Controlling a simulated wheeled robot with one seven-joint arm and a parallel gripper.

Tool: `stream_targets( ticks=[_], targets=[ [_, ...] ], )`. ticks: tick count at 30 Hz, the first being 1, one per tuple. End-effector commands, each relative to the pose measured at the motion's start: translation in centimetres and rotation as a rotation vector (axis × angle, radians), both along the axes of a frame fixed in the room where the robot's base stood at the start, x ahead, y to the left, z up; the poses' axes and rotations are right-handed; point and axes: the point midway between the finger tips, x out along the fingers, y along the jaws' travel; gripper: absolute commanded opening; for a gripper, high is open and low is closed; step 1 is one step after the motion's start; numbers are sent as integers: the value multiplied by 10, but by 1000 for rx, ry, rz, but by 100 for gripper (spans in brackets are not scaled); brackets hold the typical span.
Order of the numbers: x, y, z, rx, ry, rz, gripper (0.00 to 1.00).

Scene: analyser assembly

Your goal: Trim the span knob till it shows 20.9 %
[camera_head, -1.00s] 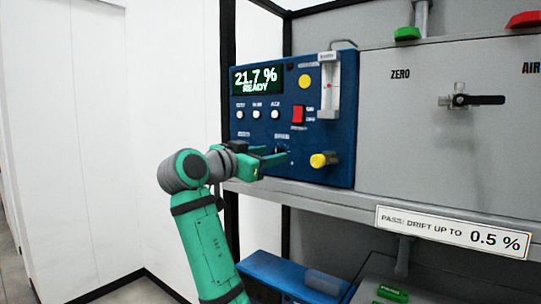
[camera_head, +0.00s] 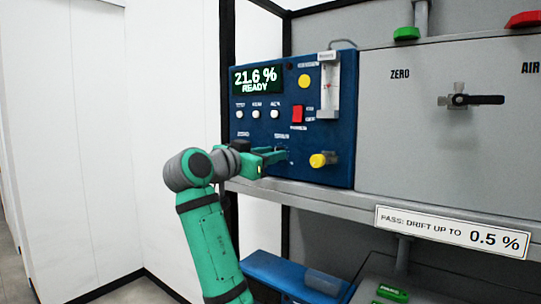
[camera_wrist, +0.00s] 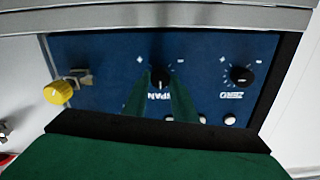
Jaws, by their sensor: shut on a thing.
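The blue analyser panel (camera_head: 340,150) stands on a shelf. Its display (camera_head: 257,79) reads 21.6 % and READY. In the wrist view the black span knob (camera_wrist: 160,78) sits between the tips of my green gripper (camera_wrist: 161,82), with its SPAN label upside down and partly covered by the fingers. My gripper (camera_head: 283,154) is shut on the span knob; in the head view the fingers hide most of the knob. The black zero knob (camera_wrist: 241,75) is beside it, apart from the fingers.
A yellow knob (camera_head: 322,160) sticks out to the right of my gripper. A red switch (camera_head: 297,114), a flow tube (camera_head: 329,90) and white buttons (camera_head: 256,114) are above. A grey panel with a black-handled valve (camera_head: 478,100) stands to the right. The shelf edge (camera_head: 300,197) runs below.

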Motion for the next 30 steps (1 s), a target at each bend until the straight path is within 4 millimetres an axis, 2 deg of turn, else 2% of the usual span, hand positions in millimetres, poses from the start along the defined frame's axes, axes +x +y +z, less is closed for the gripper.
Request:
stream_targets(
  ticks=[8,30],
  targets=[
    [0,1,0,-136,99,2,2],
    [0,3,1,-703,507,3,2]
  ],
)
